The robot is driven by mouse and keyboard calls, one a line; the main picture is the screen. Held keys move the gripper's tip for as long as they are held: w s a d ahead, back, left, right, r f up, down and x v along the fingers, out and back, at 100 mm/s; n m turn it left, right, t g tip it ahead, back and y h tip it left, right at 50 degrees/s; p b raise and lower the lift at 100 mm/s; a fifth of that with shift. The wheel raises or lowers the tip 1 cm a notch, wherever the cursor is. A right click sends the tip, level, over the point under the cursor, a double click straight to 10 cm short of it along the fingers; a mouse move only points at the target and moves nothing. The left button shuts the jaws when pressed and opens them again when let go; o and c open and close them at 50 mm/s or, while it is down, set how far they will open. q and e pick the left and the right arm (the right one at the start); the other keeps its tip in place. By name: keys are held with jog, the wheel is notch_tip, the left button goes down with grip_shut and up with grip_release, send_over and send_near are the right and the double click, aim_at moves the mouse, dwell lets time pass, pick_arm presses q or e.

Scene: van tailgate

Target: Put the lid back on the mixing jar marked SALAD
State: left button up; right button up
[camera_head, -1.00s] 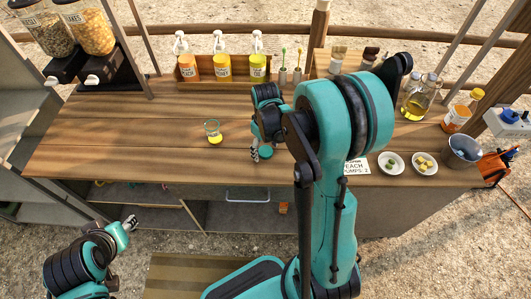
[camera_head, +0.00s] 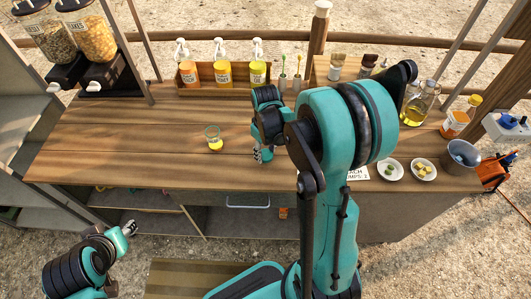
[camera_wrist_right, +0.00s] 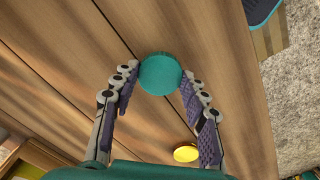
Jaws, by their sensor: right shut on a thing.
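The teal round lid (camera_head: 266,156) is between the fingers of my right gripper (camera_head: 262,154), over the counter's front part. In the wrist view the lid (camera_wrist_right: 160,75) sits between both fingertips of my right gripper (camera_wrist_right: 160,84), which is shut on it. I cannot tell whether it touches the counter. A small clear jar (camera_head: 214,138) with yellow contents and a teal rim stands upright and open on the counter, left of the gripper; its yellow contents show low in the wrist view (camera_wrist_right: 186,153). No SALAD mark is legible. My left gripper (camera_head: 129,228) hangs low at the left, away from the counter.
A wooden rack with pump bottles (camera_head: 222,74) stands at the back. Dispensers (camera_head: 70,45) are at the left. An oil bottle (camera_head: 413,112), two small bowls (camera_head: 424,170) and a grey bucket (camera_head: 461,157) are at the right. The counter around the jar is clear.

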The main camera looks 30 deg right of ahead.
aim_at(267, 156)
jog(key=r, duration=0.1)
jog(key=s+r+p, duration=0.1)
jog(key=r, duration=0.1)
jog(key=shift+r, duration=0.25)
jog(key=s+r+p, duration=0.4)
jog(key=s+r, duration=0.2)
jog(key=s, duration=0.4)
jog(key=shift+s+a, duration=0.25)
jog(key=shift+s, duration=0.1)
